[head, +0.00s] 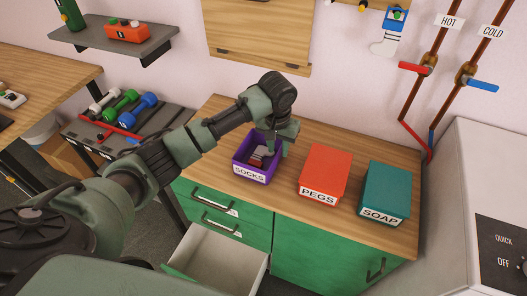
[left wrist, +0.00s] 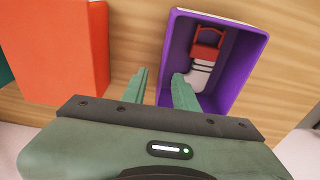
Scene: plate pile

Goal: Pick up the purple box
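The purple box (head: 267,176), labelled SOCKS, stands open-topped on the wooden counter. Red and white items lie inside it, also seen in the left wrist view of the box (left wrist: 246,62). My left gripper (head: 284,143) points down at the box's right side in the head view. In the left wrist view, the left gripper (left wrist: 160,77) has its fingers apart, one outside the box and one over its inside, with the side wall between them. I cannot tell whether they touch the wall. My right gripper is not in view.
An orange-red PEGS box (head: 325,171) and a teal SOAP box (head: 385,190) stand to the right on the counter (head: 290,210). An open drawer (head: 216,258) juts out below. Dumbbells (head: 122,105) lie on a rack at left. A white machine (head: 470,190) stands at right.

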